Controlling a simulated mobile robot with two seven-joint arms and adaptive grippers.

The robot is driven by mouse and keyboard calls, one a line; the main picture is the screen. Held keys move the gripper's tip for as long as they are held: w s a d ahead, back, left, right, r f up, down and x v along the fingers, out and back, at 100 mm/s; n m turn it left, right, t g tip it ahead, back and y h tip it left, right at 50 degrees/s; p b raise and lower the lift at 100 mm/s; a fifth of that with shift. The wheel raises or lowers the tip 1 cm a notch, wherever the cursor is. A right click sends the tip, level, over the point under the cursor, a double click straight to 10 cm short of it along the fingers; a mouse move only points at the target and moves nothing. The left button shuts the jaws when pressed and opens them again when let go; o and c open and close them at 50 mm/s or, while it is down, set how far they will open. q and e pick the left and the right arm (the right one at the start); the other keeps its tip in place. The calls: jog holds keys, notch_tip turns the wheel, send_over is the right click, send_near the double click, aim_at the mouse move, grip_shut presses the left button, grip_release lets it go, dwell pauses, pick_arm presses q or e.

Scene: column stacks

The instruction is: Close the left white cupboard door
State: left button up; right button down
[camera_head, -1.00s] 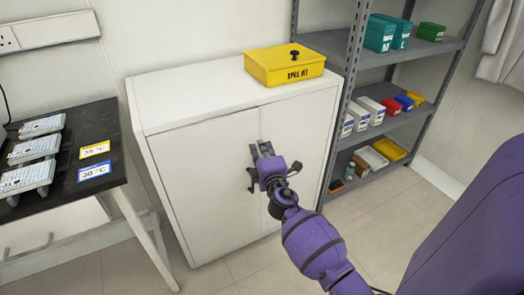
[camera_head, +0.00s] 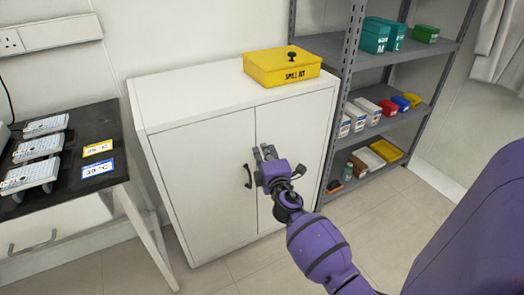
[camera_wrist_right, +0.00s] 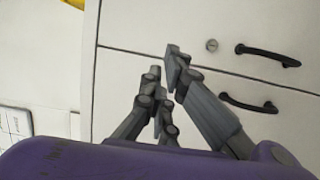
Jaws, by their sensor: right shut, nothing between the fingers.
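The white cupboard (camera_head: 152,112) stands against the wall in the head view. Its left door (camera_head: 205,190) looks flush with the right door (camera_head: 310,140), with a thin seam between them. The left door's black handle (camera_head: 248,176) shows just left of my right gripper (camera_head: 265,153). That gripper is shut and empty, in front of the doors near the seam; contact cannot be told. In the right wrist view, the gripper (camera_wrist_right: 165,75) overlaps the seam. The left door's handle (camera_wrist_right: 248,104) is below the seam there, the right door's handle (camera_wrist_right: 267,55) above it. My left gripper is out of view.
A yellow spill kit box (camera_head: 285,70) sits on the cupboard top. A grey shelf rack (camera_head: 400,120) with boxes stands close on the right. A dark-topped table (camera_head: 85,130) with several devices stands at the left. Floor (camera_head: 250,268) in front is clear.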

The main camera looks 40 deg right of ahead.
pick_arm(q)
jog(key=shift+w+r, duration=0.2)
pick_arm(e)
jog(key=s+a, duration=0.1)
jog(key=s, duration=0.9)
jog(key=shift+s+a, duration=0.25)
jog(key=shift+a, duration=0.15)
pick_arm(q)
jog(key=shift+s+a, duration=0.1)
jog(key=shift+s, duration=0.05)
